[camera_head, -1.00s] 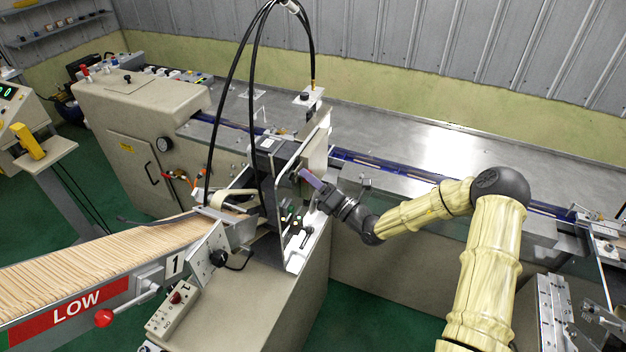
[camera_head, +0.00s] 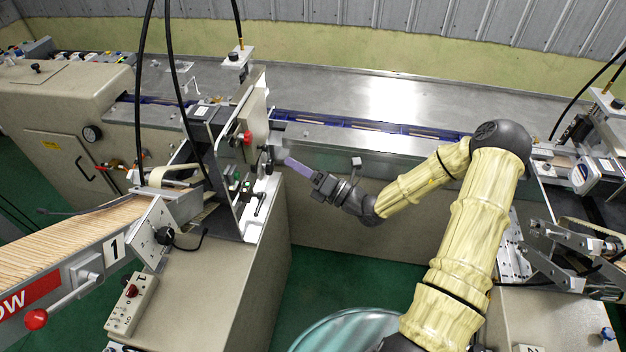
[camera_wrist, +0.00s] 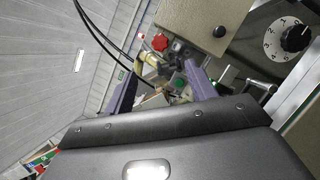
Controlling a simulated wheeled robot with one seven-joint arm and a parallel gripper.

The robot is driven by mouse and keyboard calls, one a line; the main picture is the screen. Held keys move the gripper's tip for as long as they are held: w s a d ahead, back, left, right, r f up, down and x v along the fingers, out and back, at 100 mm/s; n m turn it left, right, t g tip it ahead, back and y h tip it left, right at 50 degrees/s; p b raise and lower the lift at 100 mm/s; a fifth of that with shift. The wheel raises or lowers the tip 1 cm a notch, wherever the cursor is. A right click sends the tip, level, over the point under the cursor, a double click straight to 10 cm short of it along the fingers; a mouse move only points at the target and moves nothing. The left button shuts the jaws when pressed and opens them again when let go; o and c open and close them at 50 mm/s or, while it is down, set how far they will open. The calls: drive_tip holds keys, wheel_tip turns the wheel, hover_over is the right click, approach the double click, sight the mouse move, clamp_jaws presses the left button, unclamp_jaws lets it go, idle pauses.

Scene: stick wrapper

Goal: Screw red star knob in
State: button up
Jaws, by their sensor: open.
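The red star knob (camera_head: 246,138) sits at the upright metal plate of the wrapper, beside a beige box-shaped part. It also shows in the wrist view (camera_wrist: 160,42), above the gap between my fingers. My gripper (camera_head: 284,160) has purple fingers and points left toward the plate. It is to the right of the knob and a little lower in the picture, apart from it. In the wrist view my gripper (camera_wrist: 158,76) is open, with nothing held between the fingers. How far the knob is screwed in cannot be told.
A black dial (camera_wrist: 295,38) with numbers is at the right in the wrist view. Black cables (camera_head: 178,80) hang in front of the machine. A stick-filled chute (camera_head: 60,240) is at the lower left. Green floor (camera_head: 330,270) is open below my arm.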

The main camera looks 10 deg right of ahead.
drive_tip(key=v, duration=0.4)
drive_tip(key=shift+b, duration=0.35)
drive_tip(key=shift+c, duration=0.3)
